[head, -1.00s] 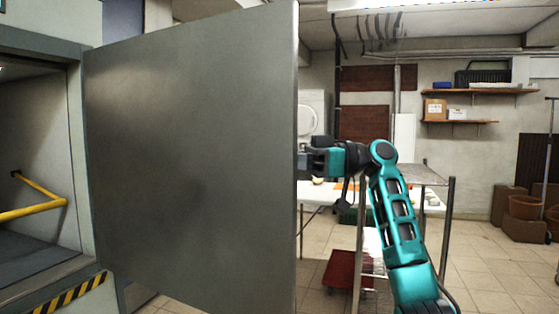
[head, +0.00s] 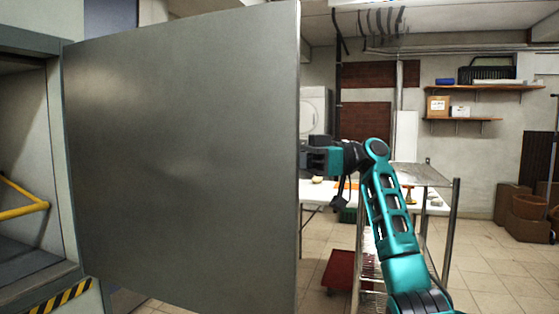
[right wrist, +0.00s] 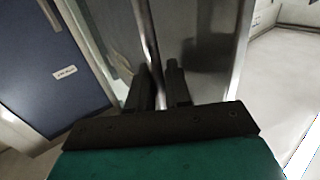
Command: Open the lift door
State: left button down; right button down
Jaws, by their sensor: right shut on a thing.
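The lift door (head: 180,160) is a large flat grey metal panel standing swung out from the lift (head: 25,160) opening, in the middle left of the head view. Its hinge side is at the left, beside the lift frame. My right gripper (head: 308,158) is at the door's free right edge, its fingertips hidden behind the panel. In the right wrist view the gripper (right wrist: 160,88) has its two dark fingers closed around a thin upright metal bar, the door handle (right wrist: 150,45). My left gripper is in neither view.
A yellow rail (head: 22,208) shows inside the open lift. A metal rack (head: 425,176) stands close to my right arm, with a red cart (head: 341,271) low beside it. A white table (head: 330,190) is behind. Tiled floor (head: 500,265) at the right is mostly clear.

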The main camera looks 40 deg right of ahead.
jog(key=c, duration=1.3)
grip_release()
jog(key=v, duration=1.3)
jog(key=shift+p, duration=0.3)
jog(key=shift+s, duration=0.1)
